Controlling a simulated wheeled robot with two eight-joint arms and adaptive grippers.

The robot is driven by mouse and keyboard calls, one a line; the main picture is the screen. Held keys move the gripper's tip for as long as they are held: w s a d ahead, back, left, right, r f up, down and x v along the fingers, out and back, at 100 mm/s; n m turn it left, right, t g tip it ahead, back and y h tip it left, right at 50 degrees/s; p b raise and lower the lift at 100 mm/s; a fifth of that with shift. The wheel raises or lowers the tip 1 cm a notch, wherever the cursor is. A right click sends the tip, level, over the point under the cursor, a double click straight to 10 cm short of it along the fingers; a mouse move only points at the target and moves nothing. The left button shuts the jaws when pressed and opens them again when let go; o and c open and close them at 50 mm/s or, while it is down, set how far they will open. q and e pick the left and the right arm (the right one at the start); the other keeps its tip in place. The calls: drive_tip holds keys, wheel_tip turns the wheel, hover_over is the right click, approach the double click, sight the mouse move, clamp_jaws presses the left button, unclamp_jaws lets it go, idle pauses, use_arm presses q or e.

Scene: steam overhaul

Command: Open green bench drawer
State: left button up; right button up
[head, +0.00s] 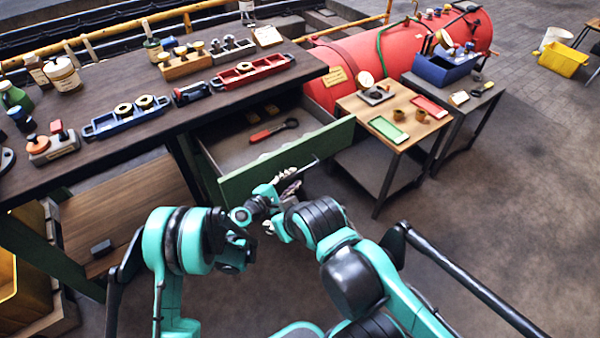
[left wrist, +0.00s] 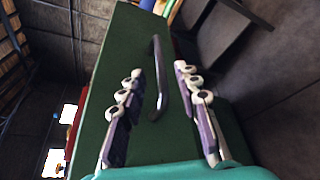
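The green bench drawer (head: 285,162) stands pulled out from under the dark workbench (head: 130,150), with its inside showing. A red-handled tool (head: 268,131) lies in it. In the left wrist view the green drawer front (left wrist: 105,75) carries a grey bar handle (left wrist: 160,80). My left gripper (head: 290,183) is close in front of the drawer front. In the left wrist view its two fingers (left wrist: 158,90) are spread apart on either side of the handle, with a visible gap to it.
Trays, jars and parts stand on the workbench top. A small wooden table (head: 405,130) with a green tray (head: 388,130) stands right of the drawer, in front of a red boiler (head: 370,50).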

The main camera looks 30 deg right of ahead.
use_arm(q)
drive_tip(key=v, duration=0.5)
idle(0.4)
drive_tip(key=a+r+m+t+y, duration=0.1)
drive_tip(key=a+r+m+y, duration=0.2)
drive_tip(key=a+r, duration=0.55)
drive_tip(key=a+r+m+y, duration=0.3)
drive_tip(key=a+r, duration=0.3)
drive_tip(key=a, duration=0.5)
drive_tip(key=s+a+m+y, duration=0.2)
drive_tip(key=s+a+y, duration=0.2)
drive_tip(key=s+a, duration=0.5)
drive_tip(key=s+a+r+m+y, duration=0.1)
drive_tip(key=s+a+m+y, duration=0.2)
drive_tip(key=s+a, duration=0.7)
drive_tip(key=a+y, duration=0.1)
drive_tip(key=a, duration=0.6)
drive_tip(key=shift+s, duration=0.15)
drive_tip(key=shift+d+r, duration=0.15)
drive_tip(key=shift+r, duration=0.05)
